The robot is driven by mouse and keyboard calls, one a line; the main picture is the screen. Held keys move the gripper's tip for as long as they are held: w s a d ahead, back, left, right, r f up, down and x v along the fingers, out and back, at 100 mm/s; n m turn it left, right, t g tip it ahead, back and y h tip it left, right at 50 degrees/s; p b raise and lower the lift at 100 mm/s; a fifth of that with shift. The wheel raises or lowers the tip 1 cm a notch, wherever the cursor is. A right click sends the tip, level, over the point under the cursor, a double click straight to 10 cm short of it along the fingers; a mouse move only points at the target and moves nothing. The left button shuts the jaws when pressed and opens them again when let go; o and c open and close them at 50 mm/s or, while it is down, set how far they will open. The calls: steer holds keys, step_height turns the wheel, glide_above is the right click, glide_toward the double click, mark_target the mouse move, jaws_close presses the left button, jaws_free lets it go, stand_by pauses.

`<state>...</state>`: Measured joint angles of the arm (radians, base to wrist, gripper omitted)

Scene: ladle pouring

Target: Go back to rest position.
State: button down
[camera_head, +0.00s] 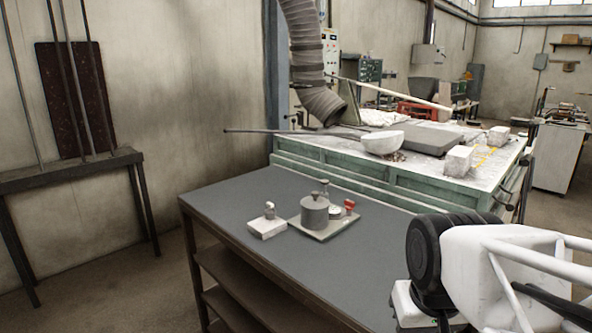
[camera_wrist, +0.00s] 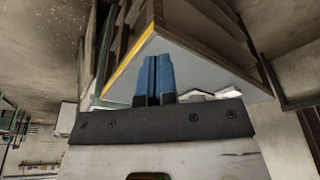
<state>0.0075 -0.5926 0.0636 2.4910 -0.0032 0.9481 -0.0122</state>
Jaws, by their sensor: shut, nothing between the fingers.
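My gripper (camera_wrist: 153,62) shows in the wrist view as two blue fingers side by side, pressed together with nothing between them. Beyond the fingertips is a grey tabletop with a yellow edge strip (camera_wrist: 128,62), seen at a steep tilt. In the head view my white and black arm is at the lower right, beside the dark grey table (camera_head: 225,205). The fingers cannot be made out there.
On the table stand a small white block with a knob (camera_head: 267,227) and a plate (camera_head: 322,232) bearing a grey cylinder (camera_head: 315,212) and a red-topped piece (camera_head: 349,205). Behind, a green bench (camera_head: 335,168) holds a white bowl (camera_head: 382,143) and white blocks (camera_head: 458,160). The table's left part is clear.

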steer(key=shift+s+f, duration=0.4)
steer(key=shift+s, duration=0.2)
steer(key=shift+s+f, duration=0.4)
steer(key=shift+s, duration=0.2)
steer(key=shift+w+r, duration=0.1)
steer(key=shift+w, duration=0.05)
stand_by(1.5)
steer(key=w+a+r+m+t+y, duration=0.1)
steer(key=w+r, duration=0.3)
steer(key=w, duration=0.8)
steer(key=w+a+r+t, duration=0.1)
steer(key=w+r, duration=0.3)
steer(key=w, duration=0.9)
steer(key=w+a+r+m+t+y, duration=0.1)
steer(key=w+r, duration=0.3)
steer(key=w, duration=0.8)
steer(key=w+a+f+m+t, duration=0.1)
steer(key=w+f, duration=0.1)
steer(key=w, duration=1.8)
steer(key=w+a+f+m+t+y, duration=0.1)
steer(key=w+a+f+t, duration=0.1)
steer(key=w, duration=1.9)
steer(key=shift+a+f+m, duration=0.2)
steer(key=shift+f+m, duration=0.2)
steer(key=shift+f, duration=0.05)
steer(key=shift+w+f, duration=0.1)
steer(key=shift+f, duration=0.05)
